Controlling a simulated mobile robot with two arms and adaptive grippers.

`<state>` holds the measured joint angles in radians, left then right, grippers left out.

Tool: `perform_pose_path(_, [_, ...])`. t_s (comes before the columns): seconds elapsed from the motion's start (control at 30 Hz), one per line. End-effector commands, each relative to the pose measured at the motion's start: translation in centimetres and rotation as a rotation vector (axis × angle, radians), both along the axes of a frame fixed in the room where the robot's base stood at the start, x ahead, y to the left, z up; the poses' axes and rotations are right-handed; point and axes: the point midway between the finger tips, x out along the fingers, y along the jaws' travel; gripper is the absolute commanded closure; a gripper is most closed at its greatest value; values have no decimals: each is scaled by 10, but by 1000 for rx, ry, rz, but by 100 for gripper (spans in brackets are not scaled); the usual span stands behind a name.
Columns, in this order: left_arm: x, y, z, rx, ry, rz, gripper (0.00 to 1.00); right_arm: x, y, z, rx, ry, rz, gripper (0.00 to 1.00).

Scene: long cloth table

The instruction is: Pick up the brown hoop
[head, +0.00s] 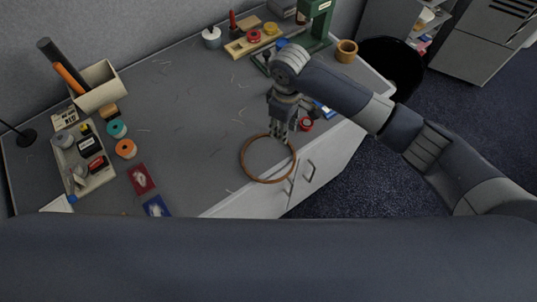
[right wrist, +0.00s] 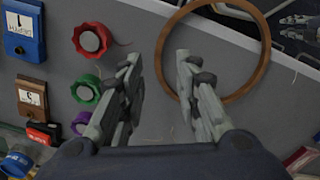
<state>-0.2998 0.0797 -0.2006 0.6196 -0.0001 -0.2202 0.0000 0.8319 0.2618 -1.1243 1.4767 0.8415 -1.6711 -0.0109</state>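The brown hoop (head: 241,160) is a thin ring at the front edge of the grey table, and part of it shows beyond the edge. My right gripper (head: 281,136) is at the hoop's far rim in the head view. In the right wrist view the hoop (right wrist: 262,65) is at top centre, and my right gripper (right wrist: 158,58) is open. Its two fingers stand apart, with the hoop's left rim appearing in the gap near the tips. I cannot tell whether they touch it.
A red spool (head: 306,124) is close to the right gripper; green (right wrist: 84,88) and purple spools show in the wrist view. A tray (head: 97,181) of small items stands at left. A green stand (head: 318,28) is at the back. The table's middle (head: 185,105) is mostly clear.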

Motion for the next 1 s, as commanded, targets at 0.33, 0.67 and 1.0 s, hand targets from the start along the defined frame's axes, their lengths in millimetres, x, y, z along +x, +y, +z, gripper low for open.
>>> perform_pose_path(0.33, [0,1,10,1,0,0,73,1,5,-39,-2,1,0,70])
perform_pose_path(0.67, [0,1,10,1,0,0,73,1,5,-40,-1,1,0,70])
perform_pose_path(1.0, [0,1,11,1,0,0,73,1,5,-41,0,0,0,97])
